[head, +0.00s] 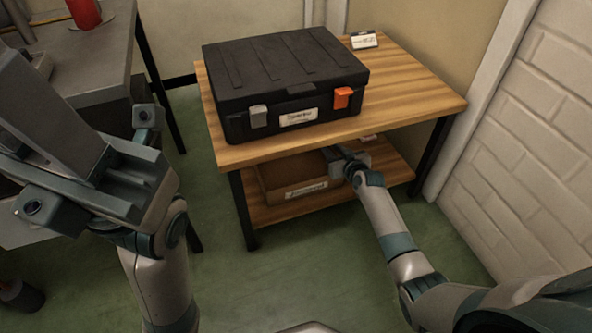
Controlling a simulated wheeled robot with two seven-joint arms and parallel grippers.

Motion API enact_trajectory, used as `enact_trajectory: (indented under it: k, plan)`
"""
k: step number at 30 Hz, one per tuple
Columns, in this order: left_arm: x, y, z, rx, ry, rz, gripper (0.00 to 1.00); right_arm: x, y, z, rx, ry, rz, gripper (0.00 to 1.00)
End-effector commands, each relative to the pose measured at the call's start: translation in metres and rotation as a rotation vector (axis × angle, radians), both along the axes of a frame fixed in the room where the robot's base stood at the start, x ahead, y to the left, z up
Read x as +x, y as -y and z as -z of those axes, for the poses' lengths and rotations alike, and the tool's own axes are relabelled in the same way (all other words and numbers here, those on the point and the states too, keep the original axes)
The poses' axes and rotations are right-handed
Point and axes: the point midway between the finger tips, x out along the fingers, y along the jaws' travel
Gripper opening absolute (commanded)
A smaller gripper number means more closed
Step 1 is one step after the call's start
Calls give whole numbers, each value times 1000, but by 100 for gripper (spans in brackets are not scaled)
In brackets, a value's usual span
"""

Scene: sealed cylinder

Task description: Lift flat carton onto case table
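A flat brown carton (288,191) with a white label lies on the lower shelf of the wooden case table (420,106). A black case (285,78) with one grey and one orange latch sits shut on the table top. My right gripper (338,163) reaches under the table top at the carton's right end; its fingers are small and partly hidden, so I cannot tell whether they hold the carton. My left gripper (85,170) is raised at the left, close to the camera, its two fingers wide apart with nothing between them.
A small white card (363,40) stands at the table's back. The top is bare to the right of the case. A grey workbench (85,60) with a red object (84,12) is at the left. A white brick wall (530,130) closes the right side.

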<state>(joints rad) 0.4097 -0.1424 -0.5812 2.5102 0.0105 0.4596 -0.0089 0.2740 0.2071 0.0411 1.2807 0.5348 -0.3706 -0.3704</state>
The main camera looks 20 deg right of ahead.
Motion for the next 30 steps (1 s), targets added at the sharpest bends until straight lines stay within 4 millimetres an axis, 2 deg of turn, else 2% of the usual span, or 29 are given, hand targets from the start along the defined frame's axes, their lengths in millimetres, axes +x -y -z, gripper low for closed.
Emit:
enact_trajectory:
  k: [2, 5, 6, 30]
  plan:
    - [0, 0, 0, 0, 0, 0, 31, 0, 0, 0, 0, 0, 0, 25]
    - [0, 0, 0, 0, 0, 0, 31, 0, 0, 0, 0, 0, 0, 1]
    - [0, 0, 0, 0, 0, 0, 31, 0, 0, 0, 0, 0, 0, 0]
    - [1, 0, 1, 0, -5, -2, 31, 0, 0, 0, 0, 0, 0, 0]
